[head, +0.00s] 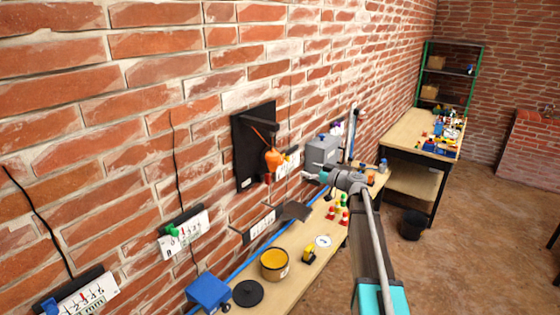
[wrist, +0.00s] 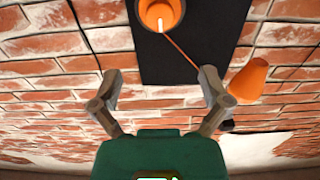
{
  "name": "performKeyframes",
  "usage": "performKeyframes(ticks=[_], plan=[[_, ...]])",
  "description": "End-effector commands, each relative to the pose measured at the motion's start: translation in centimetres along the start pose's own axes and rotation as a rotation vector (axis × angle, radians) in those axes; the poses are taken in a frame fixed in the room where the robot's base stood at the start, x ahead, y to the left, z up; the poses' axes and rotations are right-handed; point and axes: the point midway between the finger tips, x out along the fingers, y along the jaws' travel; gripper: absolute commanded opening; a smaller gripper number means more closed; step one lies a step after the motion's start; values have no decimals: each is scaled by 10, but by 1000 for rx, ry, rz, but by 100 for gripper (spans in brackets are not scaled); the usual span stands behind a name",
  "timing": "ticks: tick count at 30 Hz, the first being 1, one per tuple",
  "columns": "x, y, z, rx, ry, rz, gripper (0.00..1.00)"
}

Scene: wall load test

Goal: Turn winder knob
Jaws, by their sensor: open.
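A black panel (head: 243,148) is fixed to the brick wall, with a dark bar sticking out from it. Orange parts (head: 272,160) show in front of its lower right. In the wrist view, a round orange part (wrist: 150,14) sits at the top edge before the black panel (wrist: 195,35). A thin orange line runs from it down right, towards an orange cone-shaped part (wrist: 249,80). I cannot tell which orange part is the winder knob. My gripper (wrist: 160,80) is open and empty, facing the wall just below the round part. It also shows in the head view (head: 305,176), right of the panel.
A grey box (head: 322,150) is on the wall behind my gripper. The bench below holds a yellow-filled pot (head: 274,264), a blue box (head: 208,291), a black disc (head: 248,293) and small coloured pieces (head: 338,212). Numbered scale cards (head: 184,236) hang at left.

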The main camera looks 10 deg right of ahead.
Motion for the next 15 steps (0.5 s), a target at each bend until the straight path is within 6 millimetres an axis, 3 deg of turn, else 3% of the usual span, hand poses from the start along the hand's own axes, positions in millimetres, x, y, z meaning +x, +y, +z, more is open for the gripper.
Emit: performKeyframes(ticks=[15], plan=[[66,1,0,0,0,-3,96]])
